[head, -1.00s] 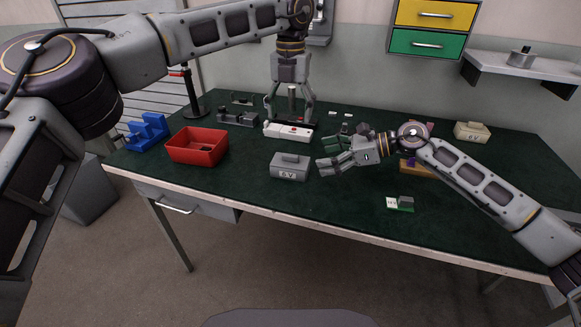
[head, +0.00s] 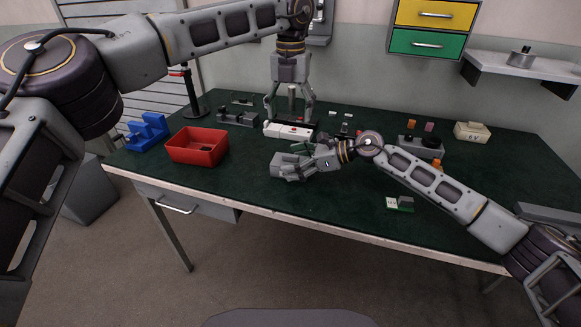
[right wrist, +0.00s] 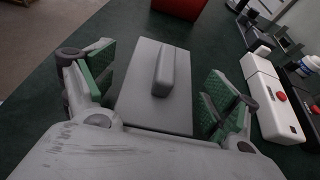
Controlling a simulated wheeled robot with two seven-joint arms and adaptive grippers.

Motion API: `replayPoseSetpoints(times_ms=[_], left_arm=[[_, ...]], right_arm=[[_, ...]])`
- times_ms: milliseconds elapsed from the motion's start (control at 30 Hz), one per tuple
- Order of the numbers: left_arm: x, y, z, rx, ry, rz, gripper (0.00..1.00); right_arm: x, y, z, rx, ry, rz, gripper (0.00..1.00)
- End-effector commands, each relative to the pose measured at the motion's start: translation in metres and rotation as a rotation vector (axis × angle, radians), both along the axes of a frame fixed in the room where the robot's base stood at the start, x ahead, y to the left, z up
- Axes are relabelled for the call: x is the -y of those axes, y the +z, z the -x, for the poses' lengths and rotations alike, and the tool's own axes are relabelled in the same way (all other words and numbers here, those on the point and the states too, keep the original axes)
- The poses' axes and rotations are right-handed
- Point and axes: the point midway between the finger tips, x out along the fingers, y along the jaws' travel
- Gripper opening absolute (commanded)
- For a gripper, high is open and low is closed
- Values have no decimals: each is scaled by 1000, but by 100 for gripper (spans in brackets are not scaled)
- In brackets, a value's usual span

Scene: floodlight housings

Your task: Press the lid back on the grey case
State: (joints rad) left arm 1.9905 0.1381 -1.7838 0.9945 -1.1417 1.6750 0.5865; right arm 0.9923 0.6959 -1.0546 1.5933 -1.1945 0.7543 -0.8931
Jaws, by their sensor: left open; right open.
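The grey case (head: 277,170) stands on the green bench top, mostly hidden in the head view by my right gripper (head: 297,163). In the right wrist view its grey top (right wrist: 133,92) has a raised ridge. My right gripper (right wrist: 160,88) is open there, with one green-padded finger on each side of the case. I cannot tell whether the pads touch it, or whether the lid is fully seated. My left gripper (head: 290,113) is open, pointing down over a white block with a red button (head: 290,131); contact is unclear.
A red bin (head: 197,147) and a blue stepped rack (head: 147,131) are on the left. A small green-and-white part (head: 399,204) lies near the front edge. A cream case (head: 472,132) and a dark grey block (head: 420,147) stand at right. The front middle is clear.

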Motion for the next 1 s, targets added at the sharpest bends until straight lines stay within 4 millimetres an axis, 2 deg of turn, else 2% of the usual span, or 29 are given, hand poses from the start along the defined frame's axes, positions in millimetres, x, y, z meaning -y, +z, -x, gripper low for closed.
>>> replayPoseSetpoints(times_ms=[333, 867, 1000], left_arm=[[0, 0, 0, 0, 0, 0, 71], [0, 0, 0, 0, 0, 0, 71], [0, 0, 0, 0, 0, 0, 87]], right_arm=[[-2, -1, -1, 0, 0, 0, 88], [-1, 0, -1, 0, 0, 0, 21], [-1, 0, -1, 0, 0, 0, 19]])
